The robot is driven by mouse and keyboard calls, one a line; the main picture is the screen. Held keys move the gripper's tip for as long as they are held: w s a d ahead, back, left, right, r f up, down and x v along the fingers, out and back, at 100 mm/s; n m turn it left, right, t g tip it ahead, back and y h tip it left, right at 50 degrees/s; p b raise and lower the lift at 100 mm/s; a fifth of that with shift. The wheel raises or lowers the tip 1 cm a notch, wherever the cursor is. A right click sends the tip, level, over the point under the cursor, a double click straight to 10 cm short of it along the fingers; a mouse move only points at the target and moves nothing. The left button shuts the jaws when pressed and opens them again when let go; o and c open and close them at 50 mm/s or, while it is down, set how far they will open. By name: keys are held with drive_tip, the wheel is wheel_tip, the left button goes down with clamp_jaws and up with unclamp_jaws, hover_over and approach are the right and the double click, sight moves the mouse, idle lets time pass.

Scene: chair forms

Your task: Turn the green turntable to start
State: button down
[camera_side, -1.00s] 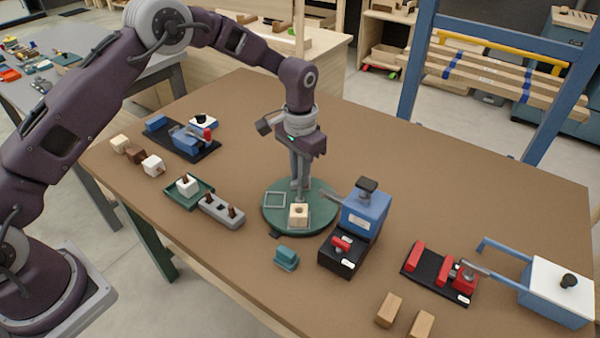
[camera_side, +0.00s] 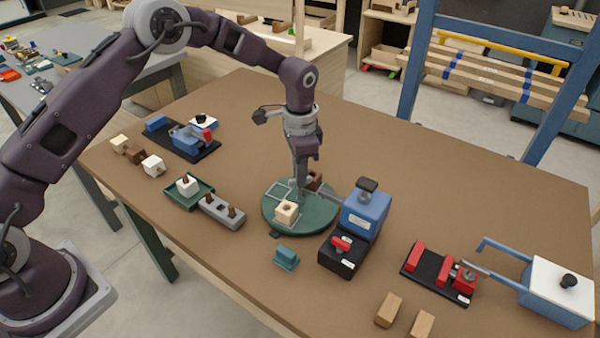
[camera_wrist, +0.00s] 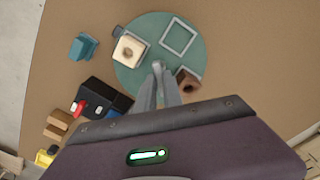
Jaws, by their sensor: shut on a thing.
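The green turntable (camera_side: 322,214) is a round disc near the middle of the table; it also shows in the wrist view (camera_wrist: 150,25). It bears a cream block with a hole (camera_side: 287,212), a pale square outline (camera_side: 279,190) and a brown block (camera_side: 315,181), partly behind my gripper. The wrist view shows the cream block (camera_wrist: 129,49), the empty outline (camera_wrist: 179,37) and the brown block (camera_wrist: 188,82). My gripper (camera_wrist: 159,68) points down at the turntable's middle, its fingers shut on its centre part. The fingers hide most of what they hold.
A blue and black device (camera_side: 362,215) stands close to the turntable's right. A small teal block (camera_side: 286,257) lies in front of it. A grey holder with pegs (camera_side: 221,211) and a green tray (camera_side: 187,193) are to the left. The table behind the turntable is clear.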

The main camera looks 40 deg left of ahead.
drive_tip(key=shift+w+r+m, duration=0.1)
drive_tip(key=shift+m, duration=0.4)
idle(0.4)
drive_tip(key=c, duration=1.5)
unclamp_jaws()
wheel_tip(320, 180, up, 7)
